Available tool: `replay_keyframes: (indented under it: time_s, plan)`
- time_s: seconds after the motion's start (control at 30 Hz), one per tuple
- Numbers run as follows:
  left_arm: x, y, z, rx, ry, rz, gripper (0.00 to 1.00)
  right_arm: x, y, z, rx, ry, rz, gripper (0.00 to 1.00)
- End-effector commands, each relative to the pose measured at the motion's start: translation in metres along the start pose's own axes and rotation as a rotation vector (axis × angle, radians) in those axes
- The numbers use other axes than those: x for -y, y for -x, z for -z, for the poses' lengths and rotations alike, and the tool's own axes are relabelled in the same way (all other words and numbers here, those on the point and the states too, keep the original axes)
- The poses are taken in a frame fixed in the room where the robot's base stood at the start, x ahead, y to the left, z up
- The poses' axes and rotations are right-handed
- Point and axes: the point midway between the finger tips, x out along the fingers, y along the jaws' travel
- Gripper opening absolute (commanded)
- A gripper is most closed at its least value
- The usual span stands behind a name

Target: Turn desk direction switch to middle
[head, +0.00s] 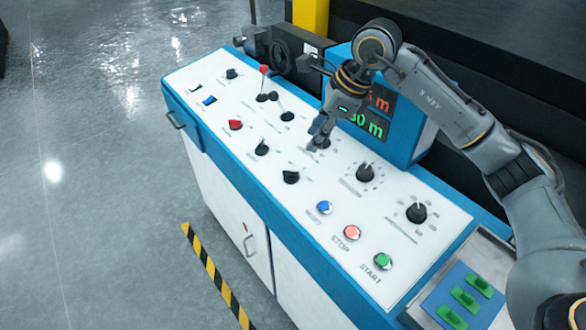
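The control desk (335,215) has a white sloping top with several black knobs and levers. Their small labels are too blurred to read, so I cannot tell which one is the desk direction switch. Black turn switches include one in the middle (262,148), one nearer the front (291,177) and one farther back (287,116). My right gripper (317,97) is over the back part of the desk, its fingers spread apart with nothing between them. Its lower finger partly hides another black knob (318,144); contact cannot be told. My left gripper is not in view.
A red-ball lever (264,70) stands at the back left. A blue display box (412,140) rises behind my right gripper. Blue, red and green buttons (352,232) and two large dials (365,173) are at the right. Open floor (100,200) lies left.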

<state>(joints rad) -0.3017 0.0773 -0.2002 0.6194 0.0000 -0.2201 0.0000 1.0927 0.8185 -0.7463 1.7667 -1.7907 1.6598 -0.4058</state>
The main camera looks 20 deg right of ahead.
Motion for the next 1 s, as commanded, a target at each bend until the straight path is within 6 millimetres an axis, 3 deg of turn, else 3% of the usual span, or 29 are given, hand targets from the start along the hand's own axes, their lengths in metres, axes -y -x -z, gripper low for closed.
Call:
replay_keyframes:
  time_s: [0.17, 0.6, 0.8, 1.0]
  plan:
    - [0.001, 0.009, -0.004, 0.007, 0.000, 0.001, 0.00, -0.002, -0.024, -0.001, -0.001, 0.001, -0.007, 0.33]
    - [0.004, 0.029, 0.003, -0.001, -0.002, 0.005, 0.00, -0.002, -0.111, -0.002, 0.001, 0.000, -0.006, 0.33]
    - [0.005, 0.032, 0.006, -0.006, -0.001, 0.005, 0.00, -0.001, -0.130, -0.001, 0.001, 0.001, -0.004, 0.33]
    - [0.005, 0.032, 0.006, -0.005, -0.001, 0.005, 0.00, -0.001, -0.134, -0.001, 0.001, 0.001, -0.002, 0.33]
